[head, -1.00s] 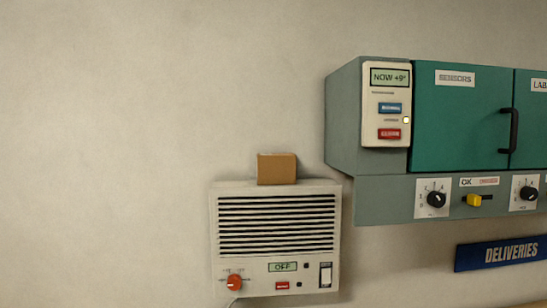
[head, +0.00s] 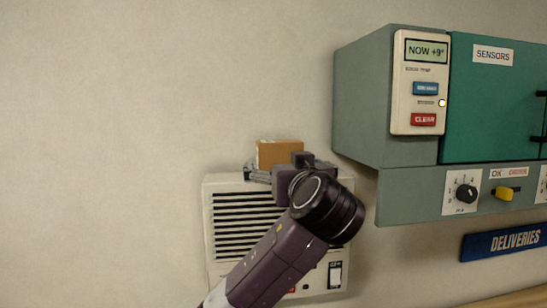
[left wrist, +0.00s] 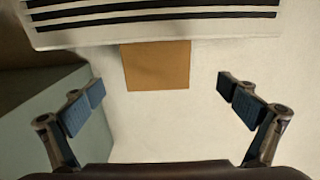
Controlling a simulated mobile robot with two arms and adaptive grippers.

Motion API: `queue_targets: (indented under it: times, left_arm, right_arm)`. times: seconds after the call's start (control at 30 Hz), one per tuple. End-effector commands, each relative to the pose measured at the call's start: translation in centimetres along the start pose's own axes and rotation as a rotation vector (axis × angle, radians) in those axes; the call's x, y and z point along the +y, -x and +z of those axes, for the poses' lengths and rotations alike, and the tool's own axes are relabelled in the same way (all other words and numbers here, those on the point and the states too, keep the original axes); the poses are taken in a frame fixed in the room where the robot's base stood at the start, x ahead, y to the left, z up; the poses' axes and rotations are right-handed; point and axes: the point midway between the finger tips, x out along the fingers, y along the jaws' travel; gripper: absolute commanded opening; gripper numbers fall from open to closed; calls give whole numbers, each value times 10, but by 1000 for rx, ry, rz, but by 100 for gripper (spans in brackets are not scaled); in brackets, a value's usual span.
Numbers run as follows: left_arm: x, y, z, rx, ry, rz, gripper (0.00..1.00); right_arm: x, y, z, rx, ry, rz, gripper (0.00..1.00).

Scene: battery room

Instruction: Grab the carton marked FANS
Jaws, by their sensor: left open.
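A small brown carton (head: 280,152) sits on top of the white wall unit; no FANS marking is readable on the faces I see. It also shows in the left wrist view (left wrist: 156,66), at upper centre against the unit's edge. My left gripper (head: 286,170) is at the carton in the head view, its arm and wrist covering part of the unit. In the left wrist view my left gripper (left wrist: 160,100) is open, with one finger on each side and the carton ahead between their lines, apart from both. My right gripper is not in view.
The white slatted unit (head: 225,225) hangs on a bare wall. A grey-green cabinet (head: 365,105) with a SENSORS door (head: 492,100) stands out close to the right. A blue DELIVERIES sign (head: 505,242) is below it. The wall at left is clear.

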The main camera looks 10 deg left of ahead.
Motion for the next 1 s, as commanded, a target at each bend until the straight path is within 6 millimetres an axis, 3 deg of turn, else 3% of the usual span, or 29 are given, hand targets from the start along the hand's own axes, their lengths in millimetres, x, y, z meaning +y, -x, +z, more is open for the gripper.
queue_targets:
  times: [0.1, 0.7, 1.0]
  left_arm:
    - [-1, -9, -8, 8, 1, -6, 100]
    - [4, -72, -10, 6, 1, -5, 100]
    - [4, -76, -7, 7, 3, -3, 100]
  right_arm:
    - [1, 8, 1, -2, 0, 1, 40]
    - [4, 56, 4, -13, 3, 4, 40]
    - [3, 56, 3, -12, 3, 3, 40]
